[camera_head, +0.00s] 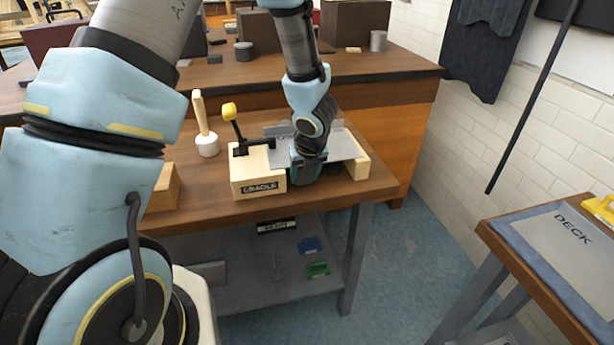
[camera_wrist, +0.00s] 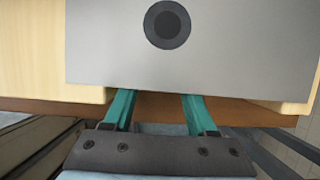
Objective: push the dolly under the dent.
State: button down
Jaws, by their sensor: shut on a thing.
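A pale wooden cradle (camera_head: 258,187) labelled CRADLE stands on the wooden bench. A grey sheet panel (camera_head: 343,146) spans its blocks. In the wrist view the panel (camera_wrist: 110,50) bears a dark round mark (camera_wrist: 167,25) that may be the dent. My gripper (camera_head: 304,172) is at the near side of the cradle, between the two wooden blocks. Its teal fingers (camera_wrist: 158,108) stand apart and reach under the panel's near edge, so their tips are hidden. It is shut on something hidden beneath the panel. I cannot make out the dolly itself.
A toggle clamp with a yellow knob (camera_head: 229,111) is on the cradle's left block. A mallet (camera_head: 207,140) stands left of it, near a wooden block (camera_head: 163,188). A bench marked DECK (camera_head: 560,238) is at the right, with floor between.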

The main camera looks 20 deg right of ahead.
jog(key=shift+c, duration=0.6)
grip_release()
jog(key=shift+w, duration=0.1)
jog(key=shift+r, duration=0.15)
jog(key=p+v, duration=0.2)
jog(key=v, duration=0.8)
jog(key=shift+r+p, duration=0.25)
jog(key=shift+p, duration=0.15)
